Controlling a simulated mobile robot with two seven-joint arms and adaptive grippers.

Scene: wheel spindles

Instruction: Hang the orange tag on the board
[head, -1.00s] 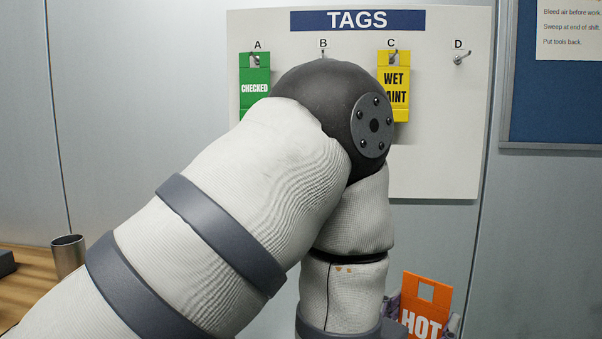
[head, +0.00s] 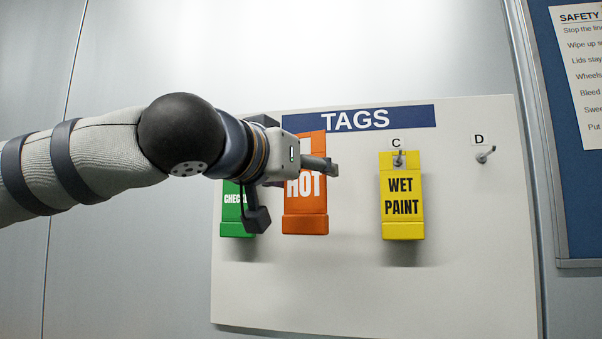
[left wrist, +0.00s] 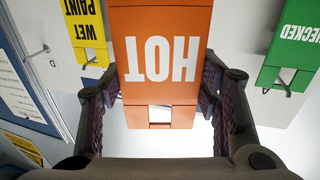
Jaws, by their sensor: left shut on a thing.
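The orange tag (head: 306,224), marked HOT, is upright in front of the TAGS board (head: 460,270), between the green and yellow tags. My left gripper (head: 318,166) is shut on it, across its upper part. In the left wrist view the orange tag (left wrist: 160,60) appears upside down between the fingers of my left gripper (left wrist: 163,88), its slot clear of anything visible. The B hook and label are hidden behind the gripper and tag in the head view. Whether the tag touches the board I cannot tell. My right gripper is not in view.
The yellow WET PAINT tag (head: 402,200) hangs on the C hook (head: 399,159). The D hook (head: 485,155) is bare. The green CHECKED tag (head: 233,212) is partly covered by my gripper. A blue notice board (head: 570,190) stands to the right.

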